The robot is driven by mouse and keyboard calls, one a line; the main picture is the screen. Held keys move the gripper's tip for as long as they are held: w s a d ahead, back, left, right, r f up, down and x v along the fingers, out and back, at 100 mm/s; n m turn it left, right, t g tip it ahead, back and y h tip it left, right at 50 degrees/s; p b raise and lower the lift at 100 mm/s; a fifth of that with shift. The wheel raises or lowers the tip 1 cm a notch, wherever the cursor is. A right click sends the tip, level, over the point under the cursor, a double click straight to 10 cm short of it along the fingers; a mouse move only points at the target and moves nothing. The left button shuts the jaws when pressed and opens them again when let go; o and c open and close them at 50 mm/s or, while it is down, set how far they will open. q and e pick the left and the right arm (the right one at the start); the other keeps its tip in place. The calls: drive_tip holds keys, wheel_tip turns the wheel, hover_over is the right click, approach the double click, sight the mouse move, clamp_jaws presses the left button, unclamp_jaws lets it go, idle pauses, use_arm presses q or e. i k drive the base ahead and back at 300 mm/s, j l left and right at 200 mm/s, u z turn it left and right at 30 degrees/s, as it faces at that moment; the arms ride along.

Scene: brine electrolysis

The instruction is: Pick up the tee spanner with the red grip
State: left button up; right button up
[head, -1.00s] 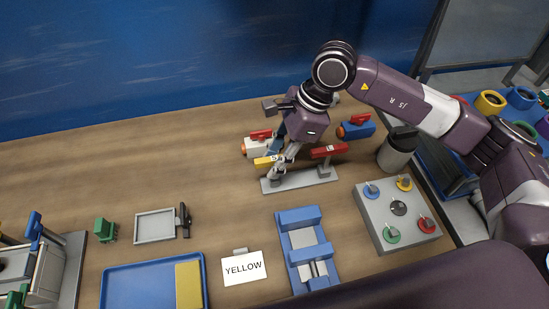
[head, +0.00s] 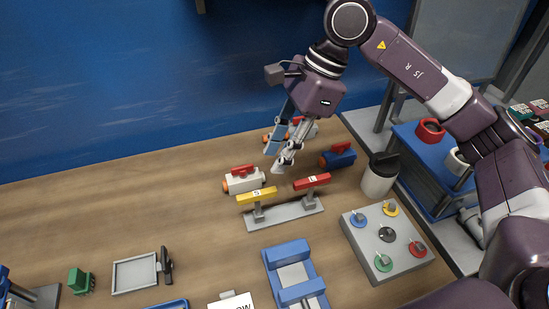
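The tee spanner with the red grip (head: 312,181), marked L, stands upright in a grey rack (head: 290,213). Its shank goes down into the rack. The spanner with the yellow grip (head: 256,196), marked S, stands to its left. My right gripper (head: 277,160) points down above and behind the rack, its tips a little left of and beyond the red grip in the picture. It appears to hold nothing. Its fingers are seen from the side, so their opening is unclear. My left gripper is out of view.
Close around the rack are a white valve (head: 244,180), a blue valve (head: 338,158), a dark-lidded jar (head: 379,178), a knobbed grey panel (head: 385,240) and a blue holder (head: 291,255). Another red-handled item is partly hidden behind my gripper.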

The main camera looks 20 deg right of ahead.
sight(309, 202)
drive_tip(key=k, duration=2)
